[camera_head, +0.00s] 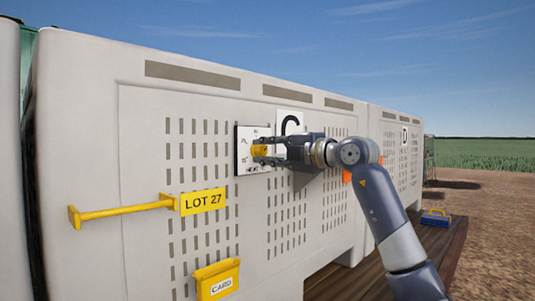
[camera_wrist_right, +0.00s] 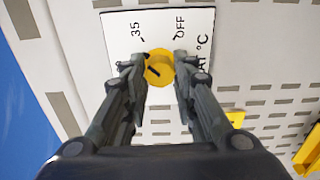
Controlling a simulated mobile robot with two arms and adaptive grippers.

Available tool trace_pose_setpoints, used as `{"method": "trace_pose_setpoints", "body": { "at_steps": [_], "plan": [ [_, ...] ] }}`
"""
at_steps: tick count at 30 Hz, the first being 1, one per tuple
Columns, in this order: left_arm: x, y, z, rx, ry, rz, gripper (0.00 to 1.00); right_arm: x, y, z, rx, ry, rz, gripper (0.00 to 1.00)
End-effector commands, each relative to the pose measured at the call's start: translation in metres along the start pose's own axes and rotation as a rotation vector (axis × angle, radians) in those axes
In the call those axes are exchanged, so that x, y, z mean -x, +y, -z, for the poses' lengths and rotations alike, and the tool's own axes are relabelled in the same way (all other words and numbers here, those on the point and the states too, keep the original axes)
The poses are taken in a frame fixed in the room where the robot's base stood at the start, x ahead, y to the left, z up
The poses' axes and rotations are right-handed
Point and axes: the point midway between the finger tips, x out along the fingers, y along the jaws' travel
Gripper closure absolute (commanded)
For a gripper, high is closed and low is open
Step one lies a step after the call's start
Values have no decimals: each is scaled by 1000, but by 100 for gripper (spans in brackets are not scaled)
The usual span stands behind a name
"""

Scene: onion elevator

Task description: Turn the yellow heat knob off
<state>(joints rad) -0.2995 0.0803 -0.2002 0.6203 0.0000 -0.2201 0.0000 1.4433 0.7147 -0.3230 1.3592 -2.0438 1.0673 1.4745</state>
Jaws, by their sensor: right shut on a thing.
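The yellow heat knob (camera_head: 259,151) sits on a white dial plate (camera_head: 244,160) fixed to the front of the pale crate wall. In the right wrist view the knob (camera_wrist_right: 159,68) is round with a dark pointer line. The plate (camera_wrist_right: 157,20) there reads "35" at the left, "OFF" at the upper right and "°C" at the right. The pointer line slants, and which mark it points at is hard to tell. My right gripper (camera_wrist_right: 160,70) is shut on the knob, one finger on each side. It also shows in the head view (camera_head: 267,151). My left gripper is not in view.
A yellow "CARD" holder (camera_head: 217,279) hangs below. The slotted crate wall (camera_head: 140,130) runs rightward. A blue and yellow box (camera_head: 436,218) lies on the wooden deck at the right.

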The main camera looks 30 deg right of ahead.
Motion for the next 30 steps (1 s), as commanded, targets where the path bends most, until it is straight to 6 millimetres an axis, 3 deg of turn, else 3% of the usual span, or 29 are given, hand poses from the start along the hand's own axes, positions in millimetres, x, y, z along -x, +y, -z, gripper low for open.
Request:
{"method": "trace_pose_setpoints", "body": {
  "at_steps": [30],
  "plan": [
    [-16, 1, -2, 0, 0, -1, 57, 0, 0, -1, -962, -1, 0, 98]
  ]
}}
